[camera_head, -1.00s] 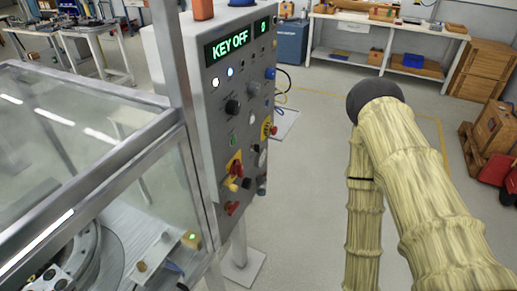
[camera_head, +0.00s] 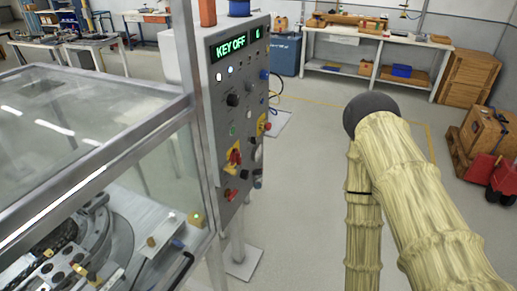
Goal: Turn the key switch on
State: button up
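A grey control panel (camera_head: 222,120) stands left of centre, its face angled to the right. Its green display (camera_head: 231,45) reads KEY OFF. Below are lit buttons, a black knob (camera_head: 232,99), a red switch on a yellow plate (camera_head: 233,158) and other small controls. I cannot tell for sure which control is the key switch. My arm, in a yellowish ribbed sleeve with a dark rounded joint, fills the right side, apart from the panel. My gripper is not in view.
A framed glass enclosure (camera_head: 80,130) with machinery inside stands at the left, its metal post close to the panel. A workbench (camera_head: 375,38) is at the back. A wooden crate (camera_head: 484,128) and a red object (camera_head: 489,170) lie at the right. Open floor (camera_head: 300,190) lies between panel and arm.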

aim_at(251, 139)
jog(key=z, duration=1.5)
jog(key=i, duration=0.75)
jog(key=u, duration=1.15)
